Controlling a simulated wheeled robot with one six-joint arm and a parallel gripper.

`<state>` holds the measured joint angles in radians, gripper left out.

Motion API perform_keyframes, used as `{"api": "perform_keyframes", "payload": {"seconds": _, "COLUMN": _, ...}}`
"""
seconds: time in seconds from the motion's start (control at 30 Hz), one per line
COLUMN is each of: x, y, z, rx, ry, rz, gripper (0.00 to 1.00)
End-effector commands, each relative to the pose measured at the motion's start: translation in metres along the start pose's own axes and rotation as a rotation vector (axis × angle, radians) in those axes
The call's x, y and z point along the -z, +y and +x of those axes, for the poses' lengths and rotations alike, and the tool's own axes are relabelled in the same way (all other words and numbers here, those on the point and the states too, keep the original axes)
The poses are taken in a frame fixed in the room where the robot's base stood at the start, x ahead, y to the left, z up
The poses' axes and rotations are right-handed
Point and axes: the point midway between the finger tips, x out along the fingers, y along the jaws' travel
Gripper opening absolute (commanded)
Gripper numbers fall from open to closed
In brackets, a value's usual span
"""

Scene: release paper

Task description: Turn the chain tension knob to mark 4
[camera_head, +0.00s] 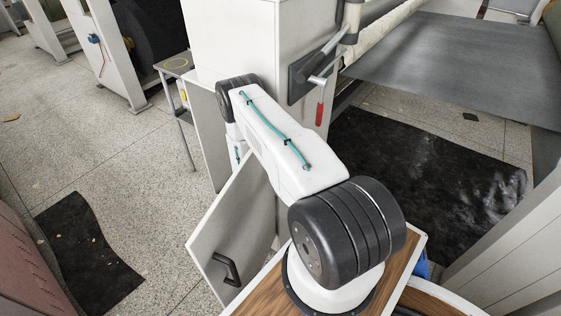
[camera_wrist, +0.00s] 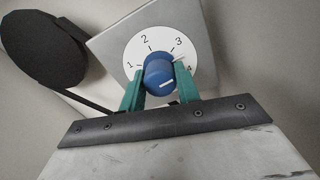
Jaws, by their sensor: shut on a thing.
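In the wrist view, the blue chain tension knob (camera_wrist: 158,75) sits in the middle of a round white dial (camera_wrist: 133,50) marked 1 to 4, on a grey square plate (camera_wrist: 105,45). My gripper (camera_wrist: 159,78) is shut on the knob, with one green finger on each side. A white line on the knob's face slants right and slightly up, roughly toward the 4 side. In the head view, my gripper and the knob are hidden behind my arm and the cabinet.
A dark round disc (camera_wrist: 42,48) is close by at upper left in the wrist view. In the head view, a pale machine cabinet (camera_head: 235,40) stands before my arm, with an open door (camera_head: 235,230) and a red-handled lever (camera_head: 320,105).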

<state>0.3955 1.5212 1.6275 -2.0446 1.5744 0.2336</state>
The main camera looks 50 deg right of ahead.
Motion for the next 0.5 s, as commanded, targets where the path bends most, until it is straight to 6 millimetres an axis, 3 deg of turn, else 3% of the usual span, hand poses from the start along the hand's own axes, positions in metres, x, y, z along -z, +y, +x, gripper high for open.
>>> {"api": "perform_keyframes", "payload": {"seconds": 0.5, "x": 0.0009, "y": -0.0006, "z": -0.0004, "rx": 0.001, "ry": 0.003, "rz": 0.317, "gripper": 0.09}}
